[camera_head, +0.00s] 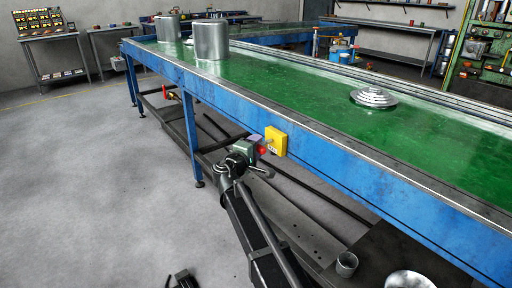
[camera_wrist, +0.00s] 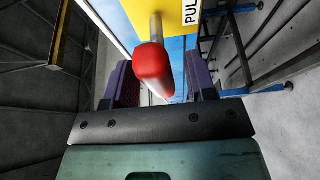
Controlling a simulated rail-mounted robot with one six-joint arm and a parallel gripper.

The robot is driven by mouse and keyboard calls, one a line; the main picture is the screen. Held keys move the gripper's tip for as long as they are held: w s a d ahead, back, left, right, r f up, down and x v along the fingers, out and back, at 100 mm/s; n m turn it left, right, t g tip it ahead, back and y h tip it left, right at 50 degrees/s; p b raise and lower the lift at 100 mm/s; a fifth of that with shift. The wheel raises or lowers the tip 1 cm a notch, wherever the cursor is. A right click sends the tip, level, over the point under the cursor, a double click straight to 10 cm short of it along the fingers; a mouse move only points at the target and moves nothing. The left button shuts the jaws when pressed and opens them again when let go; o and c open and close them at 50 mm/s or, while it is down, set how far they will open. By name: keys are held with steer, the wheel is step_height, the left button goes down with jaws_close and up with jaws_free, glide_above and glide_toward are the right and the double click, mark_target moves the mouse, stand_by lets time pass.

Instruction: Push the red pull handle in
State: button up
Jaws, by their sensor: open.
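The red pull handle (camera_wrist: 153,68) is a rounded red bar on a metal rod that comes out of a yellow box (camera_wrist: 178,14) marked "PULL". In the wrist view my gripper (camera_wrist: 160,85) is open, with one dark finger on each side of the handle, and the handle lies over the gap between them. I cannot tell whether a finger touches it. In the head view the yellow box (camera_head: 276,142) is on the blue side of the bench, and my gripper (camera_head: 258,148) is just left of it. A little red of the handle (camera_head: 262,150) shows there, mostly hidden.
The long bench has a green top (camera_head: 290,85) with metal pots (camera_head: 210,40) and a stepped lid (camera_head: 373,97) on it. A lower shelf with a small cup (camera_head: 346,264) is at the bottom right. The grey floor (camera_head: 90,190) at left is clear.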

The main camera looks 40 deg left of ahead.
mark_target(263, 142)
steer(key=shift+w, duration=0.1)
jaws_close()
steer(key=shift+w+d, duration=0.2)
steer(key=shift+w, duration=0.5)
steer(key=shift+w+d, duration=0.15)
steer(key=shift+w, duration=0.5)
jaws_free()
steer(key=shift+w, duration=0.1)
